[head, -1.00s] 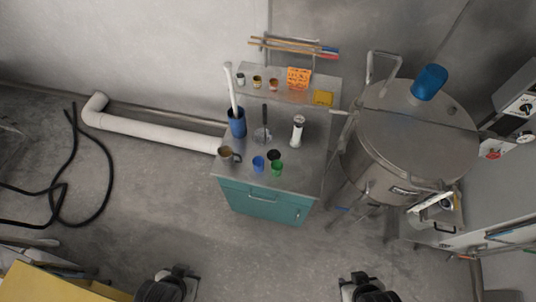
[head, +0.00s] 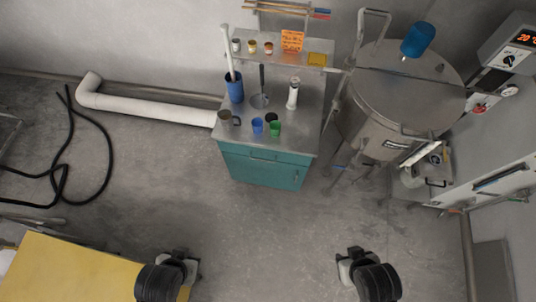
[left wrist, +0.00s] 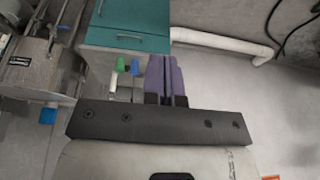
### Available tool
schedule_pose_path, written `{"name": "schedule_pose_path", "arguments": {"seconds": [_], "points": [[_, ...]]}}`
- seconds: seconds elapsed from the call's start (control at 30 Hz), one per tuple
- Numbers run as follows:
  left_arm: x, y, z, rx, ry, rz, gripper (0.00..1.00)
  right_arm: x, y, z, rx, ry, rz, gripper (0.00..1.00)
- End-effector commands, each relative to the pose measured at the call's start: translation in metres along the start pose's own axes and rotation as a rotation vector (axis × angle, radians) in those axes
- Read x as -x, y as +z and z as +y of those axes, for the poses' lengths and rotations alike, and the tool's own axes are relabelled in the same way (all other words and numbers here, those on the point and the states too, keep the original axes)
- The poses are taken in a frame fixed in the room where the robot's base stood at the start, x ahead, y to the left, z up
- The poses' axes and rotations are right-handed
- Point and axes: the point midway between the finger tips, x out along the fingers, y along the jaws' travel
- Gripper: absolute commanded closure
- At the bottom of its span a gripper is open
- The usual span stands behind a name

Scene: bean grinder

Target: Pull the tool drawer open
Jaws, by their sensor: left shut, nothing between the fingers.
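The teal cabinet (head: 262,174) stands against the wall in the middle of the head view. Its tool drawer (head: 285,159), under the metal top, appears closed, with a bar handle (head: 264,158) across its front. The teal front also shows upside down at the top of the left wrist view (left wrist: 130,20). My left gripper (head: 188,268) is low in the head view, well apart from the drawer. Its purple fingers (left wrist: 167,78) are together and empty in the left wrist view. My right gripper (head: 347,266) is low and right of centre, also away from the cabinet; its fingers are unclear.
Cups, including a blue cup (head: 257,125) and a green cup (head: 275,128), stand on the cabinet top. A large steel tank (head: 405,90) stands close on the right. A yellow surface (head: 75,270) is at lower left. Floor before the cabinet is clear.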

Motion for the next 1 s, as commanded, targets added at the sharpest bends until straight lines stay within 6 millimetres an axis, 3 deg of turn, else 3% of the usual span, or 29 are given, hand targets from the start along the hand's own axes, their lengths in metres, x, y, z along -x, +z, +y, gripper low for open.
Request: {"name": "schedule_pose_path", "arguments": {"seconds": [0.17,0.27,0.4,1.0], "points": [[-0.014,-0.001,0.000,0.000,-0.002,0.012,0.83,-0.014,0.008,-0.002,-0.002,-0.003,-0.006,0.57],[-0.036,-0.008,-0.002,-0.001,-0.007,0.044,0.73,-0.038,0.016,-0.003,-0.003,-0.004,-0.006,0.57],[-0.077,-0.023,-0.006,-0.005,-0.022,0.113,0.61,-0.085,0.031,-0.005,-0.003,-0.004,-0.006,0.57],[-0.230,-0.090,-0.015,-0.067,-0.079,0.387,0.61,-0.278,0.092,-0.012,-0.003,-0.004,-0.004,0.57]]}}
